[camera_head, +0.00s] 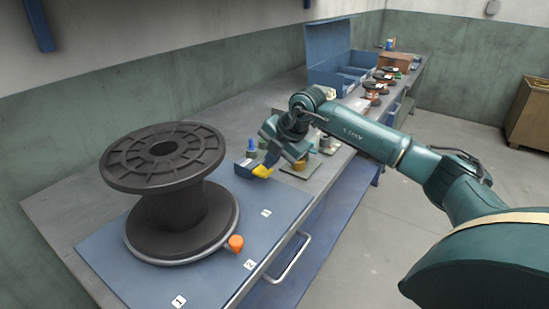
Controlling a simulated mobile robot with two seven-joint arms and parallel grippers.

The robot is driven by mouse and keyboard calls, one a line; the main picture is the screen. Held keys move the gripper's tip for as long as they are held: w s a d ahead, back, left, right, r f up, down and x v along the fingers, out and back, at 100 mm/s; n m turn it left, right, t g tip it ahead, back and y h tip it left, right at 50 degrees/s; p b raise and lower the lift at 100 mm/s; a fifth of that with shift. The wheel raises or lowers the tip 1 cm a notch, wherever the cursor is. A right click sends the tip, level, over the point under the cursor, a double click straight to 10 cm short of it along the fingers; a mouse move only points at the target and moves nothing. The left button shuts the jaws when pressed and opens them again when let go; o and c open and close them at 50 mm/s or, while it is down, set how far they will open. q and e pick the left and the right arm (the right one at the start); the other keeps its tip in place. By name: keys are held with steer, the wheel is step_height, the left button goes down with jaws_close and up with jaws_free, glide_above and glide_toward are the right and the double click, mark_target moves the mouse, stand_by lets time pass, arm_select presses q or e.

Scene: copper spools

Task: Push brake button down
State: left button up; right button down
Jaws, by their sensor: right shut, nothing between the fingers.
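A large black spool (182,205) stands upright on a round base on the blue board (118,247) at the near left of the bench. An orange knob-like button (236,243), likely the brake button, sits beside the spool's base at its right. My right gripper (264,162) is shut and empty, angled downward over the bench, behind and to the right of the orange button and clear of it. A yellow piece (262,172) shows at its lower end; I cannot tell if it is a fingertip. My left gripper is not in view.
White number labels (249,264) lie on the blue board. A blue open case (330,50) and several small spools (374,88) are farther back.

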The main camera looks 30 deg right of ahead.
mark_target(269, 172)
steer(key=shift+f+b, duration=0.9)
steer(key=shift+f, duration=0.65)
steer(key=shift+r, duration=0.2)
steer(key=shift+s+d+r+p, duration=0.1)
steer(key=shift+s+r+p, duration=0.05)
steer(key=shift+r+p, duration=0.8)
steer(key=shift+s+r+p, duration=0.1)
steer(key=shift+r+p, duration=0.65)
steer(key=shift+r, duration=0.3)
steer(key=shift+f, duration=0.1)
